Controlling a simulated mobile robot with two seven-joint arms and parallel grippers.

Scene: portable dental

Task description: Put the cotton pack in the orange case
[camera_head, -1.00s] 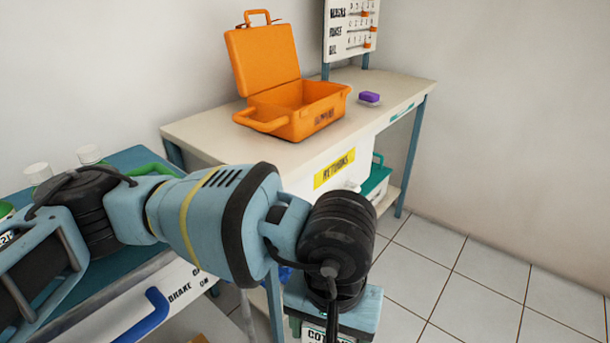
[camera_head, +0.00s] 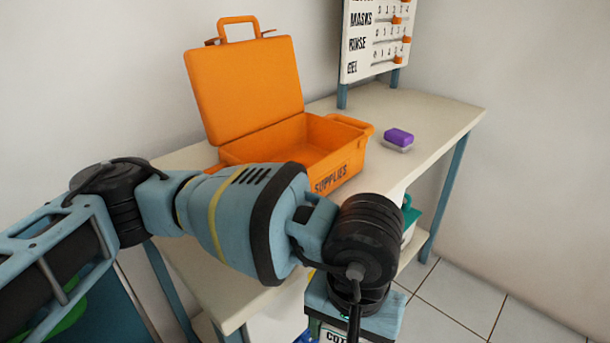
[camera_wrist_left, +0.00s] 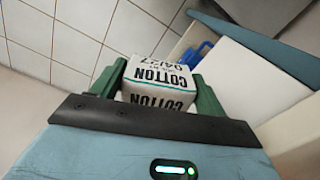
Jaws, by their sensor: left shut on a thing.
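The orange case (camera_head: 340,169), labelled SUPPLIES, stands on the cream table with its lid (camera_head: 245,90) raised towards the wall. The visible part of its inside looks empty; my left arm hides part of its front. My left gripper (camera_wrist_left: 158,72) is shut on the white cotton pack (camera_wrist_left: 158,85), which sits between the green fingers in the left wrist view with its COTTON label showing. In the head view the gripper and pack are at the bottom edge, in front of and below the tabletop, mostly cut off. My right gripper is not in view.
A purple block on a pale base (camera_head: 398,139) lies right of the case on the cream table (camera_head: 440,115). A signboard with orange sliders (camera_head: 375,40) stands behind it. The table's right end is clear.

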